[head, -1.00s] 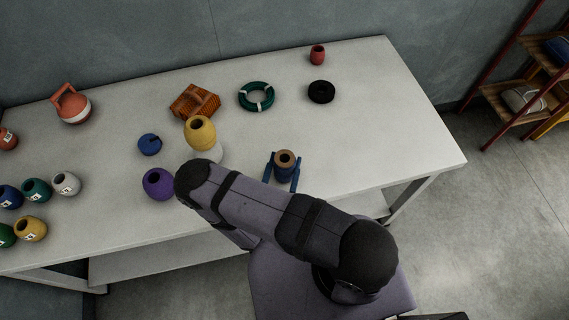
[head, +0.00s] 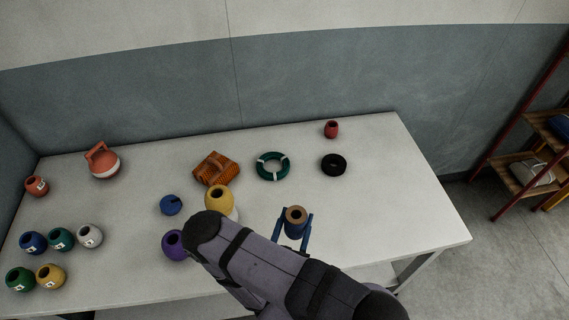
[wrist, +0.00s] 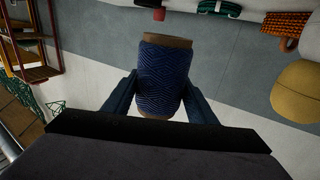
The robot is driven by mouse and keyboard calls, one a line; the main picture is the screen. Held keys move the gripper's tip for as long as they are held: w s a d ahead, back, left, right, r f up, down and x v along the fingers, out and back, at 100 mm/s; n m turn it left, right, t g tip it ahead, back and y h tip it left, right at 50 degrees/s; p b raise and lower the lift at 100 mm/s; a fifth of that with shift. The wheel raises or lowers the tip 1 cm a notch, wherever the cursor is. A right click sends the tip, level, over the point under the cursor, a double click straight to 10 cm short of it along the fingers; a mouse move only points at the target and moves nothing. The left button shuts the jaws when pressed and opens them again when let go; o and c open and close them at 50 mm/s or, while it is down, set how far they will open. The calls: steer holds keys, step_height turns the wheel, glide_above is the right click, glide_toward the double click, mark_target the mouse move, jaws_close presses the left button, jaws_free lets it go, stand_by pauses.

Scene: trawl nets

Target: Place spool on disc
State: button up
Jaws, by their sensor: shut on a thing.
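The spool (head: 296,216) has brown ends and dark blue twine wound around it. My gripper (head: 294,229) is shut on it, with one blue finger on each side. In the wrist view the spool (wrist: 164,78) stands roughly upright between the fingers, over the pale table. The black, thick, ring-shaped disc (head: 333,165) lies flat toward the back right of the table, with nothing on it. The spool is nearer to me than the disc and apart from it. I do not make out the disc in the wrist view.
A green ring (head: 272,167) and a red pot (head: 331,129) are near the disc. An orange net bundle (head: 215,168), yellow float (head: 219,199), blue round piece (head: 171,205) and purple float (head: 174,244) lie left. The table's right side (head: 420,220) is clear.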

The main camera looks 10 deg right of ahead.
mark_target(303, 214)
steer(key=shift+s+d+r, duration=0.2)
steer(key=shift+s, duration=0.1)
steer(key=shift+d+r+b, duration=0.3)
steer(key=shift+r+b, duration=0.25)
steer(key=shift+r, duration=0.05)
steer(key=shift+d+r+b, duration=0.3)
steer(key=shift+r+b, duration=0.2)
steer(key=shift+r, duration=0.1)
steer(key=shift+w+d+r+h+b, duration=0.3)
steer(key=shift+w+d+r+b, duration=0.2)
steer(key=shift+w+b, duration=0.2)
steer(key=shift+d, duration=0.25)
steer(key=shift+r, duration=0.1)
steer(key=shift+a+r, duration=0.15)
steer(key=shift+a, duration=0.1)
steer(key=shift+s+a+f+y+p, duration=0.2)
steer(key=shift+s+a+y+p, duration=0.3)
steer(key=shift+p, duration=0.45)
steer(key=f+p, duration=0.1)
steer(key=a+f, duration=0.1)
steer(key=f, duration=0.1)
steer(key=shift+s+a+f+p, duration=0.15)
steer(key=shift+a+f+p, duration=0.1)
steer(key=shift+p, duration=0.1)
steer(key=shift+w+f+h, duration=0.25)
steer(key=shift+w+h, duration=0.05)
steer(key=shift+h, duration=0.1)
steer(key=shift+s, duration=0.1)
